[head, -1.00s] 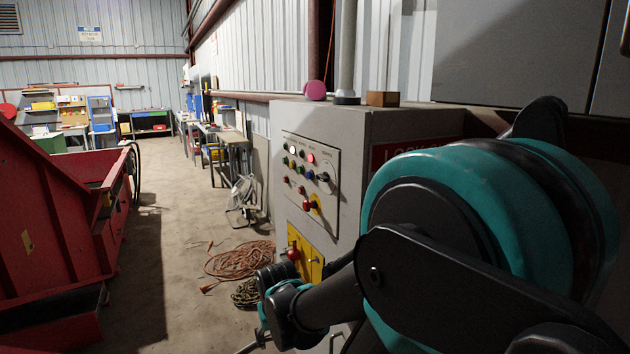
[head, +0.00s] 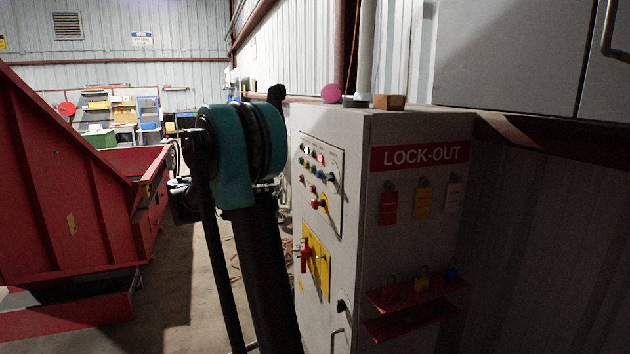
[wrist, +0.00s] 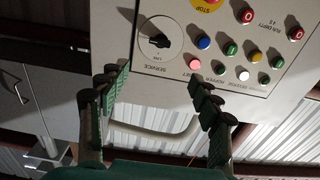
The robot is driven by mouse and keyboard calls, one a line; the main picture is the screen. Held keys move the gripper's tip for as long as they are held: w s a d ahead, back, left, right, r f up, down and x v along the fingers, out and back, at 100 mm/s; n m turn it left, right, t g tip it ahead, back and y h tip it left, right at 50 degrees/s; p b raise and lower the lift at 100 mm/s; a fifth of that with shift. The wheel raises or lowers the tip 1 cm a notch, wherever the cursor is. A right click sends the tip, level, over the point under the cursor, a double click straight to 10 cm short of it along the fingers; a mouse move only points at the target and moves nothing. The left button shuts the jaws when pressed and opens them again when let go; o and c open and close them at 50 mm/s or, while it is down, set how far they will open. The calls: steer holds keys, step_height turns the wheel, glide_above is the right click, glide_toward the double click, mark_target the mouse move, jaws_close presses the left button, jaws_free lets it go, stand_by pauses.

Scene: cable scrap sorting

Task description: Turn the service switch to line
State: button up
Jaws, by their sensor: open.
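The service switch (wrist: 159,40) is a black rotary knob on a round pale dial in the wrist view, with small lettering around it. I cannot read its setting for certain. It also shows small on the cabinet's control panel in the head view (head: 332,177). My gripper (wrist: 160,88) is open and empty, its two green-padded fingers apart. In the wrist view the switch lies beyond the gap between the fingertips, and neither finger touches it. In the head view my arm covers much of the area left of the panel.
Coloured buttons (wrist: 229,48) and a red stop button on yellow sit beside the switch. The grey cabinet (head: 350,140) carries a yellow plate with a red handle (head: 305,253) and a lock-out board with tags. A red machine (head: 60,190) stands left; floor lies between.

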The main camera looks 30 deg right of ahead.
mark_target(326, 178)
steer(key=x, duration=1.7)
steer(key=shift+d, duration=0.15)
steer(key=c, duration=1.2)
steer(key=shift+o, duration=0.2)
